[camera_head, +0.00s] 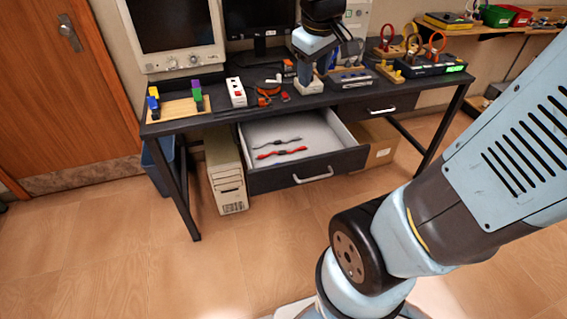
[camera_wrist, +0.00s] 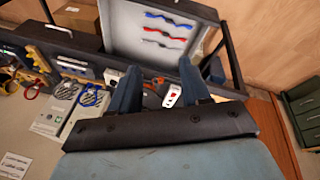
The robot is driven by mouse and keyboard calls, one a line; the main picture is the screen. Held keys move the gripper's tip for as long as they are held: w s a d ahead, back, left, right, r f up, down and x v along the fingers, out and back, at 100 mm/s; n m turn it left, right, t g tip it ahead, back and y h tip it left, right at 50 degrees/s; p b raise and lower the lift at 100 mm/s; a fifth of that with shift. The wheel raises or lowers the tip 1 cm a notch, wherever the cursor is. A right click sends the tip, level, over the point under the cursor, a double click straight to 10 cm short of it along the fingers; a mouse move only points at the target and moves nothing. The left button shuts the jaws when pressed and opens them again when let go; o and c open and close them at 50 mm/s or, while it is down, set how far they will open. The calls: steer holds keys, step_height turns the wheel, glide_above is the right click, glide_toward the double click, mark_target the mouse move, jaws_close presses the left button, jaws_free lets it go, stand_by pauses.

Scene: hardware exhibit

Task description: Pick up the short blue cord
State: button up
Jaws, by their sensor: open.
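A short blue cord (camera_wrist: 170,20) lies in the open drawer in the wrist view. It lies beside a red cord (camera_wrist: 166,31) and a grey cord (camera_wrist: 163,43). In the head view, the drawer (camera_head: 343,131) shows the red cord (camera_head: 281,153) and the grey cord (camera_head: 277,142); I cannot make out the blue one there, perhaps hidden by the drawer front. My gripper (camera_wrist: 157,76) is open and empty, its two dark fingers apart. In the head view my gripper (camera_head: 308,84) is above the desk top, behind the drawer.
The desk (camera_head: 215,118) carries a monitor (camera_head: 172,30), a white power strip (camera_head: 236,92), a wooden block board (camera_head: 178,109) and stands with coloured loops. A computer tower (camera_head: 226,172) stands under it, left of the drawer. The floor before the drawer is clear.

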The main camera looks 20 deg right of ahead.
steer(key=w+a+f+n+g+h, duration=0.1)
steer(key=w+a+f+n+g, duration=0.15)
steer(key=w+f+n, duration=0.75)
steer(key=w+f, duration=0.1)
steer(key=f, duration=0.7)
steer(key=w+f+n+h, duration=0.1)
steer(key=w+f, duration=0.2)
steer(key=f, duration=0.7)
steer(key=w+f+n+g+h, duration=0.1)
steer(key=w+f+n, duration=0.1)
steer(key=f, duration=0.7)
steer(key=shift+w+a+f, duration=0.15)
steer(key=shift+w+f, duration=0.05)
steer(key=shift+w, duration=0.2)
steer(key=shift+w+a+f, duration=0.15)
steer(key=shift+w, duration=0.2)
steer(key=shift+x, duration=2.75)
steer(key=shift+s, duration=0.2)
jaws_close()
